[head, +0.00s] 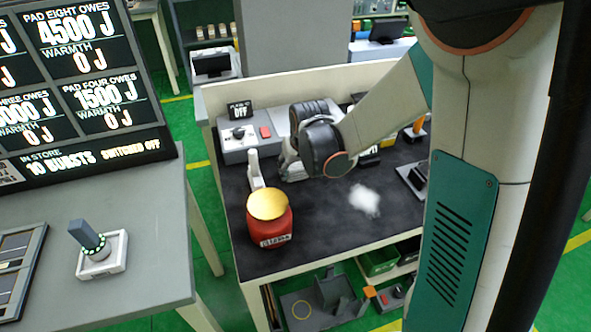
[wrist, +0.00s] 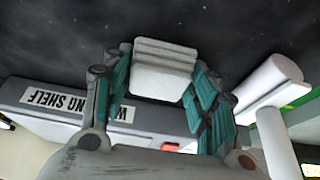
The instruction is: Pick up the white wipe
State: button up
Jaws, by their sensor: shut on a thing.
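The white wipe (wrist: 163,68) is a folded, ribbed white pad in the wrist view. My gripper (wrist: 155,88) has its teal-lined fingers on either side of the wipe and is shut on it. In the head view my gripper (head: 291,166) is over the left-back part of the dark worktop, largely covered by my own wrist. I cannot make out the wipe there. The gap between wipe and worktop is hard to judge.
A white powdery patch (head: 365,200) lies mid-worktop. A grey switch box (head: 245,138) is behind. The dark worktop (head: 310,225) is clear at front.

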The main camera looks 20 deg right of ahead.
aim_at(295, 166)
jog(key=shift+r, duration=0.15)
notch_tip(295, 166, up, 20)
jog(key=p, duration=0.7)
jog(key=shift+a+p, duration=0.1)
jog(key=shift+p, duration=0.35)
jog(key=shift+c, duration=0.2)
